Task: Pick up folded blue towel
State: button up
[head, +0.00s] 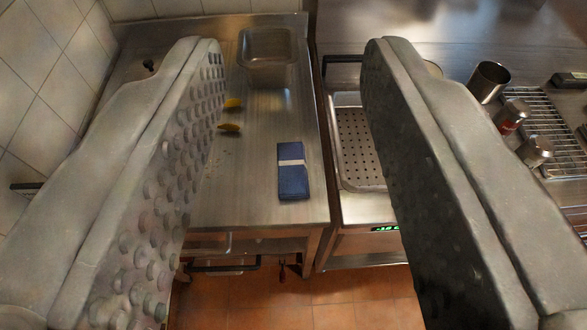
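The folded blue towel (293,183) lies flat near the front right of the steel counter (258,197). It is dark blue with a pale band across it. My gripper (285,45) is open and empty, with one studded finger at the left and one at the right of the view. The towel shows in the gap between the fingers, apart from both and farther from the camera.
Right stand a perforated tray (361,150), a metal cup (489,81), shakers (535,152) and a wire rack (550,120). Tiled wall at left; floor (345,292) clear in front.

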aim_at(292, 181)
jog(key=u, duration=1.6)
jog(key=i, duration=0.8)
jog(key=z, duration=2.1)
